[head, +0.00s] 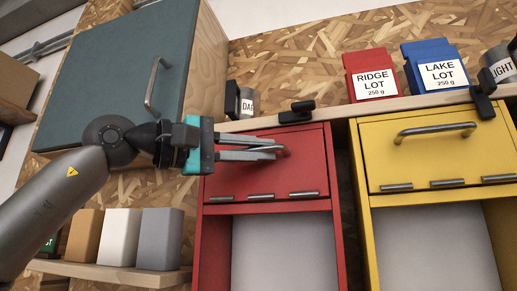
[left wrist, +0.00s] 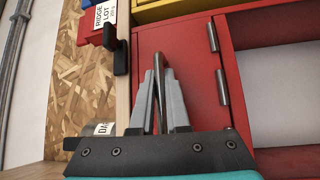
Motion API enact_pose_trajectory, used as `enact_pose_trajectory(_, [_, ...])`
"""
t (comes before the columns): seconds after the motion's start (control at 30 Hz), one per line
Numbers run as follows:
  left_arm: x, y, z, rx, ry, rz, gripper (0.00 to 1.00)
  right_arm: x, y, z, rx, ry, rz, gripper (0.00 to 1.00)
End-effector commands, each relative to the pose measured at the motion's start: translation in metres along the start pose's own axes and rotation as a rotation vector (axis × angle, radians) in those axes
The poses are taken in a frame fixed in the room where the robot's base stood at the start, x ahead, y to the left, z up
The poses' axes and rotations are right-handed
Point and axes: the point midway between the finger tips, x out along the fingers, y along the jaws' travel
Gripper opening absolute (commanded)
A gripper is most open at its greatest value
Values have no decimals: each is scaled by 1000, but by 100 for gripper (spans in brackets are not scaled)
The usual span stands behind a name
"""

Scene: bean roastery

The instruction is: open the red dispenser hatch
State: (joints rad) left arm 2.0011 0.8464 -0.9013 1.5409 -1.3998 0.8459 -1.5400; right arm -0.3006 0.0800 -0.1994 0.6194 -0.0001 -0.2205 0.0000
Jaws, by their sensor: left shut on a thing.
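The red dispenser hatch (head: 232,181) is a flat red panel at the top of the red dispenser (head: 339,240). It looks closed, with metal hinges along its lower edge. My left gripper (head: 278,151) is shut on the hatch handle (head: 286,152), which its fingers partly hide. In the left wrist view, the handle (left wrist: 158,62) stands between the two fingers (left wrist: 161,95), in front of the red panel (left wrist: 190,48). A black latch (head: 297,112) sits on the wooden rail just above the hatch, and looks turned sideways, clear of the panel. My right gripper is not in view.
A yellow dispenser (head: 440,151) with its own handle and black latch (head: 483,101) stands to the right. Red (head: 369,75) and blue (head: 432,65) bags and cans stand on the ledge above. A teal cabinet door (head: 112,70) is at upper left, near my left arm.

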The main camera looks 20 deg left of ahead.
Motion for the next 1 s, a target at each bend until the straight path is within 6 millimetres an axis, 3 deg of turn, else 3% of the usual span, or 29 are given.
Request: enact_pose_trajectory(1.0, [-2, -3, 2, 24, 0, 24, 0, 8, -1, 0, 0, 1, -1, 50])
